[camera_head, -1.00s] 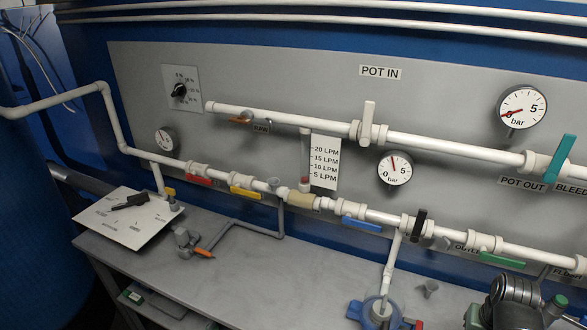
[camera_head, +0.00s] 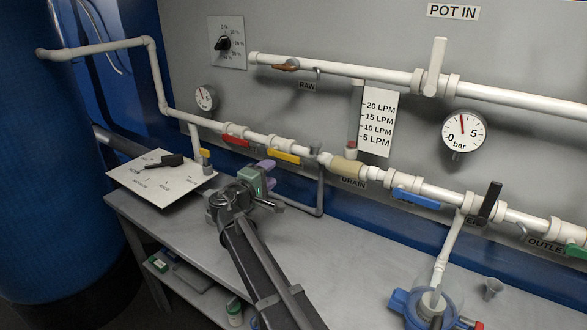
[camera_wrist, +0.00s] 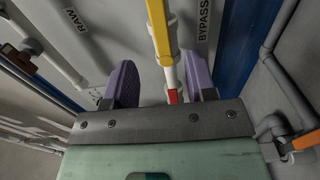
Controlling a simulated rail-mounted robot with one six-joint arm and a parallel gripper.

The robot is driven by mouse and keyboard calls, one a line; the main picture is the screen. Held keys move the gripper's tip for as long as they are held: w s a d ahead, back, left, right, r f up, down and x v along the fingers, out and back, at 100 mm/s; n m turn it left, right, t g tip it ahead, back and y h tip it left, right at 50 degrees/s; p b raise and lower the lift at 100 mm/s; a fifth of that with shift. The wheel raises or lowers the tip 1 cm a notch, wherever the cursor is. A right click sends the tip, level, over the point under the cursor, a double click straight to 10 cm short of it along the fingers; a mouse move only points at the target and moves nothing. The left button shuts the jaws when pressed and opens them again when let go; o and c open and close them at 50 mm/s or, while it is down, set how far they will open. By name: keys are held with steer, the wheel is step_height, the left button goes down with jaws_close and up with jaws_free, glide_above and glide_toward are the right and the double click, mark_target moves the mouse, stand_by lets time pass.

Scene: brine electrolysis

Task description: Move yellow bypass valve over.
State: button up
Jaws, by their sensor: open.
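The yellow bypass valve handle (camera_head: 285,155) lies along the white lower pipe, to the right of the red handle (camera_head: 236,141). My gripper (camera_head: 268,174) is in front of the panel, just below and left of the yellow handle in the head view. In the wrist view the yellow handle (camera_wrist: 158,28) stands upright in the picture, beyond the two purple fingers. My gripper (camera_wrist: 162,78) is open, with a finger on each side of the pipe line and nothing held. The red handle (camera_wrist: 172,96) shows between the fingers, partly hidden by the gripper body.
A blue handle (camera_head: 415,198) and a black handle (camera_head: 490,200) sit further right on the lower pipe. A white sloped board (camera_head: 150,185) stands on the bench at left. A grey pipe (camera_head: 320,190) drops to the bench right of my gripper.

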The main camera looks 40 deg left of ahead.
mark_target(289, 159)
steer(key=w, duration=0.7)
steer(key=w+a, duration=0.1)
steer(key=w, duration=0.2)
steer(key=shift+w, duration=0.35)
steer(key=shift+d, duration=0.1)
jaws_close()
